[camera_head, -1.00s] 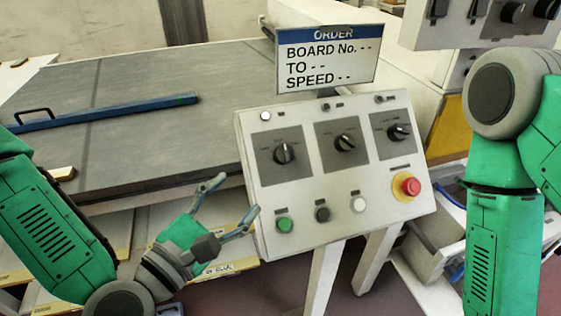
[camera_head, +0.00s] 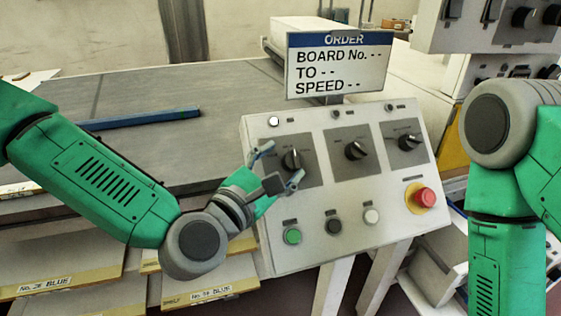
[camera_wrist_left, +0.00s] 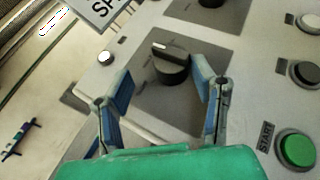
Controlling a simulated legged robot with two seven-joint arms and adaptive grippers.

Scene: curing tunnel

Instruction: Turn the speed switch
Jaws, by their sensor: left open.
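The white control panel (camera_head: 320,262) carries three black rotary switches on grey plates: the left one (camera_head: 291,160), the middle one (camera_head: 355,150) and the right one (camera_head: 409,142). Their labels are too small to tell which is the speed switch. My left gripper (camera_head: 283,163) is open at the left switch. In the left wrist view its fingers (camera_wrist_left: 162,84) stand on either side of that black knob (camera_wrist_left: 172,66), with gaps showing; I cannot tell whether the tips touch the plate. My right arm shows at the right, but its gripper is out of view.
An order sign (camera_head: 337,62) stands above the panel, with dashes after its entries. Below the switches are a green button (camera_head: 292,236), a black one (camera_head: 333,224), a white one (camera_head: 371,216) and a red emergency button (camera_head: 424,197). A grey table (camera_head: 180,150) lies left.

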